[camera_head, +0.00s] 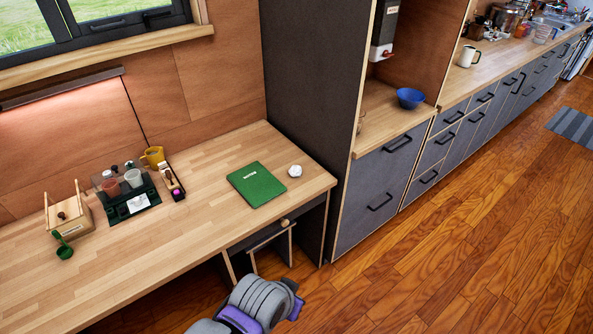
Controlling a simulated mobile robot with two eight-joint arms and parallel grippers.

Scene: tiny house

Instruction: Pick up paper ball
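The paper ball (295,171) is small, white and crumpled. It lies on the wooden desk (215,225) near its right end, just right of a green book (256,184) and apart from it. Nothing covers it. A grey and purple part of my own arm shows at the bottom edge, in front of the desk and below its top. I see no gripper fingers in the picture, and nothing of mine touches the ball.
A wooden box (69,216), a green scoop (63,250), a dark tray with cups (134,204) and a yellow mug (153,157) stand at the desk's left. A tall dark panel (310,95) rises beside the desk's right end.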

